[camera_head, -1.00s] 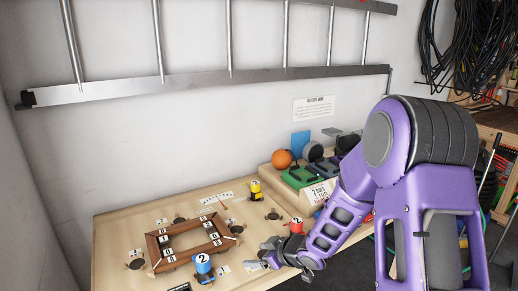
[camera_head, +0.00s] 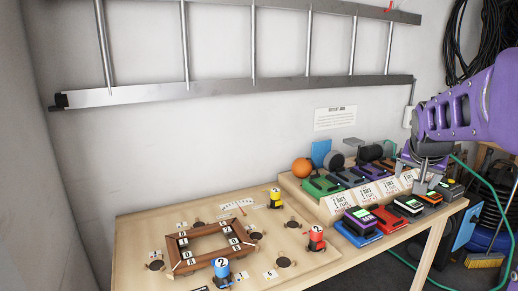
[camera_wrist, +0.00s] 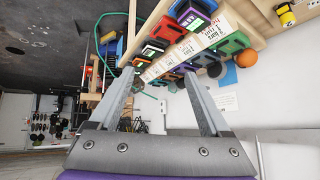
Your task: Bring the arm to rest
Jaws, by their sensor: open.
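My arm is raised at the right of the head view. My gripper (camera_head: 424,178) hangs near the right end of the wooden workbench (camera_head: 340,272), in front of the raised shelf in this view. In the wrist view my gripper (camera_wrist: 163,78) shows two grey fingers spread apart with nothing between them. The wrist picture is tilted, with the bench devices beyond the fingertips. I cannot tell the exact height of the gripper over the bench.
A wooden frame (camera_head: 185,266) and blue (camera_head: 221,268), red (camera_head: 316,238) and yellow (camera_head: 275,198) numbered pieces stand on the bench. Coloured devices fill its right part, with an orange ball (camera_head: 302,168) behind. A ladder (camera_head: 250,92) hangs on the wall.

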